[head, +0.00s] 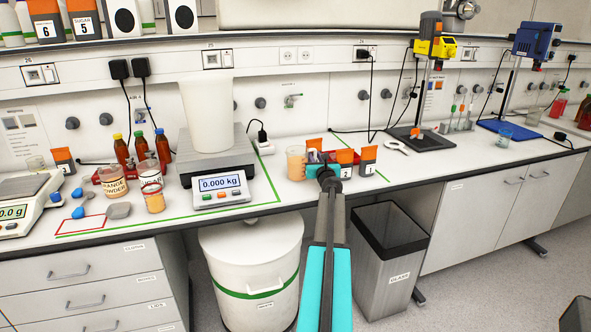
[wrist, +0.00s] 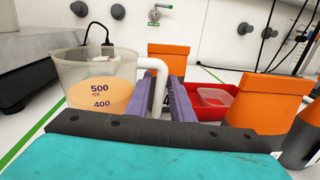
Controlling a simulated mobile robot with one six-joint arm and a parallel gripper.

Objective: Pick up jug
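The jug (head: 296,163) is a clear measuring jug with orange liquid, standing on the bench right of the scale in the head view. In the wrist view the jug (wrist: 92,82) fills the left side, upright, with 500 ml and 400 marks and a pale handle on its right. My gripper (wrist: 160,92) has its two purple fingers apart, with the handle between them. The fingers look spread wider than the handle; their contact with it is not clear. In the head view my gripper (head: 326,174) is just right of the jug, and its fingertips are hard to make out.
A red bin (wrist: 214,102) and orange-topped packs (wrist: 268,102) stand close to the right of my fingers. The scale (head: 216,165) bears a large white beaker (head: 207,115) to the left.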

